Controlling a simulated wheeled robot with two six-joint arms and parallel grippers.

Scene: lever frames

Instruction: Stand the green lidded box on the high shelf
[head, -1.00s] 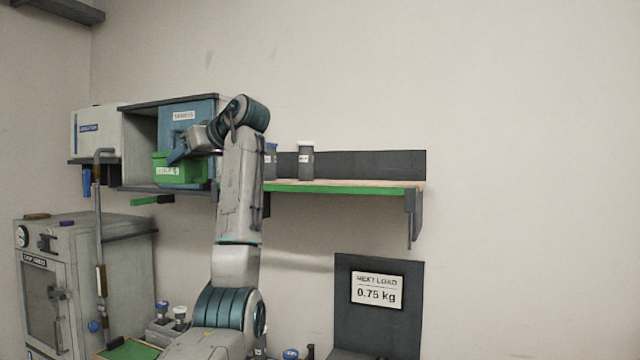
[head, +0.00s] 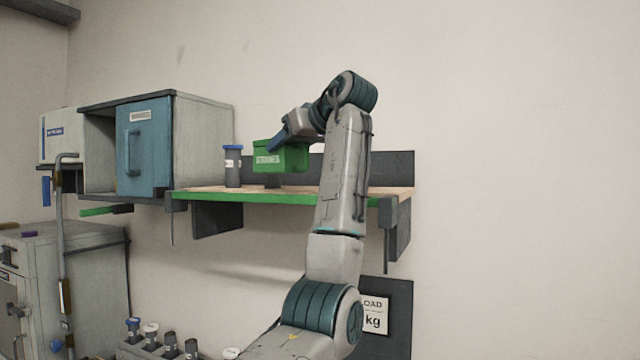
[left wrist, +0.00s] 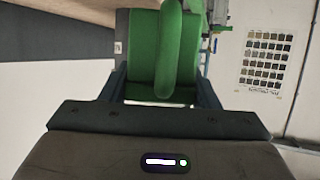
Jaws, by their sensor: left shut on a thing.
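The green lidded box (head: 280,157) is in the head view, upright, with a pale label on its front. My left gripper (head: 287,137) is shut on it from above and holds it at the high shelf (head: 255,197). The shelf is a wooden board with a green front edge. The box's underside appears above the board, but I cannot tell how far over it the box is. The green box (left wrist: 145,60) also shows in the left wrist view, with its raised green handle, between the fingers. My right gripper is not in view.
A grey jar with a blue lid (head: 233,166) stands on the shelf left of the box. A cabinet with a blue door (head: 144,150) adjoins the shelf's left end. Several vials (head: 150,333) stand below.

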